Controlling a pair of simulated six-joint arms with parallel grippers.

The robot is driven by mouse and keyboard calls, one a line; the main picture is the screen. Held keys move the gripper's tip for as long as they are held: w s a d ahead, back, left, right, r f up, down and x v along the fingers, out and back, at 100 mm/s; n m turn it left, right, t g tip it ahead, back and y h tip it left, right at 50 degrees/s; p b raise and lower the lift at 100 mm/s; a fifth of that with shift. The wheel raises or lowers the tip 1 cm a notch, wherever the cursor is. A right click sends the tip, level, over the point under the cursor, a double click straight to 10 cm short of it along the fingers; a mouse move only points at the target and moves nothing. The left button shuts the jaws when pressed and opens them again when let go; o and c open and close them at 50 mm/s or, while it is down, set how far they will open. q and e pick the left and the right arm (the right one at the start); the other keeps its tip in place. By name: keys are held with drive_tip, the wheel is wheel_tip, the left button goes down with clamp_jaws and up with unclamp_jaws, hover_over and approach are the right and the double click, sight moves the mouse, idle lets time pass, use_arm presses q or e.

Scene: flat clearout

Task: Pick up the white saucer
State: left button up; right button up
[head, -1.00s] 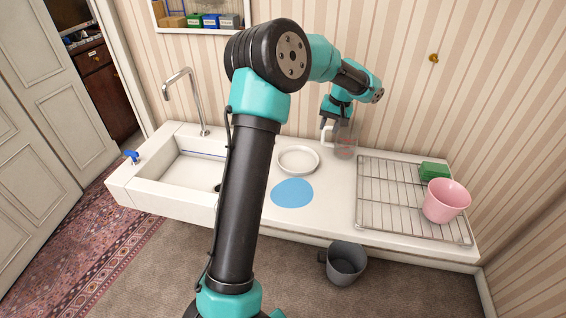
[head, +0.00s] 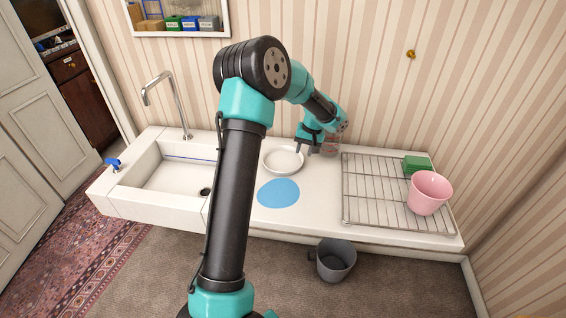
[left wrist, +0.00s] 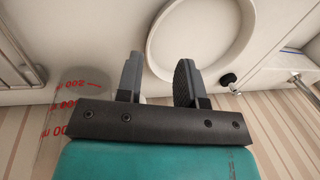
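The white saucer (head: 281,161) lies on the white counter between the sink and the wire rack. In the left wrist view the saucer (left wrist: 210,35) fills the upper middle, its near rim at the fingertips. My left gripper (head: 304,150) is at the saucer's right edge in the head view. In the left wrist view my left gripper (left wrist: 160,72) has its two fingers apart with nothing held. The saucer's rim shows in the gap, and one finger overlaps it in the picture. I cannot tell whether they touch. My right gripper is not in view.
A clear jug with red markings (left wrist: 75,105) stands close beside the left gripper. A blue round mat (head: 278,194) lies in front of the saucer. The wire rack (head: 375,190) on the right holds a pink pot (head: 429,192) and green block (head: 417,164). The sink (head: 165,178) is left.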

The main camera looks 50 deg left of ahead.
sight(301, 162)
use_arm(q)
drive_tip(key=shift+a+f, duration=0.1)
drive_tip(key=shift+f, duration=0.45)
drive_tip(key=shift+f, duration=0.1)
drive_tip(key=shift+x, duration=2.5)
drive_tip(key=shift+w, duration=0.2)
drive_tip(key=shift+c, duration=0.5)
clamp_jaws()
